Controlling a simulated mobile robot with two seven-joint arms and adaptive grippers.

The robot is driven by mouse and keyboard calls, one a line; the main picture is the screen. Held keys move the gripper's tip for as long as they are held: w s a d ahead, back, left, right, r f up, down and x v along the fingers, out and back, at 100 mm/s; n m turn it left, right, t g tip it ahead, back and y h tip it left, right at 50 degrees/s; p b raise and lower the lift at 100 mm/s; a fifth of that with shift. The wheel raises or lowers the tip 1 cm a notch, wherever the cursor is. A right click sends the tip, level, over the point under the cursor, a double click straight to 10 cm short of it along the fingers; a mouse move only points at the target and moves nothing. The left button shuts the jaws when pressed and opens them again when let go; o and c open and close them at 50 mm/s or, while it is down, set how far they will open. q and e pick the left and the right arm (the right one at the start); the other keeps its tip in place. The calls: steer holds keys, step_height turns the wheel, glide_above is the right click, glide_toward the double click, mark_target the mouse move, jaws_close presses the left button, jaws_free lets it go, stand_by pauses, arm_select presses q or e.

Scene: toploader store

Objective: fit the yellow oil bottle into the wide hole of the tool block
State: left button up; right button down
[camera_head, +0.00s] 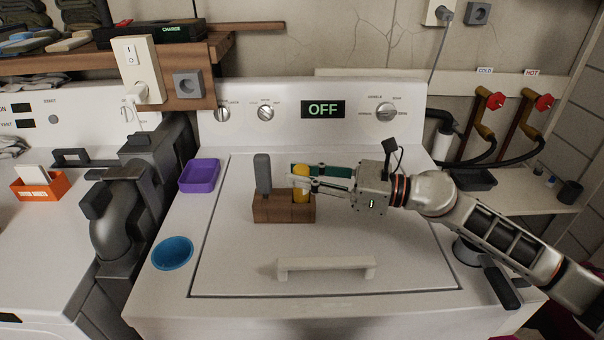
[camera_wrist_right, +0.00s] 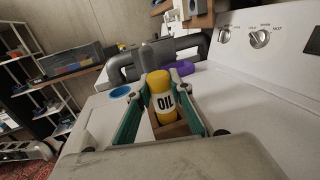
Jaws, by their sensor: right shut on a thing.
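The yellow oil bottle (camera_head: 301,194) is upright at the right part of the wooden tool block (camera_head: 283,213). In the right wrist view the bottle (camera_wrist_right: 162,97) shows its white "OIL" label between the green fingers. My right gripper (camera_head: 302,178) reaches in from the right and is shut on the bottle's upper part. The bottle's lower end meets the block's top and overlaps the wide hole's area; how deep it sits is hidden. A grey upright tool (camera_head: 263,173) stands in the block's left part. My left gripper is in neither view.
The block stands on the white washer lid (camera_head: 235,260), behind its pale handle (camera_head: 325,265). A purple tray (camera_head: 199,176) and a blue bowl (camera_head: 172,253) lie to the left. A dark grey pipe-like piece (camera_head: 115,235) stands farther left. The lid's front is clear.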

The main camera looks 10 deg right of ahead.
steer(key=shift+f, duration=0.15)
steer(key=c, duration=1.7)
jaws_free()
steer(key=shift+s+f, duration=0.1)
steer(key=v, duration=0.8)
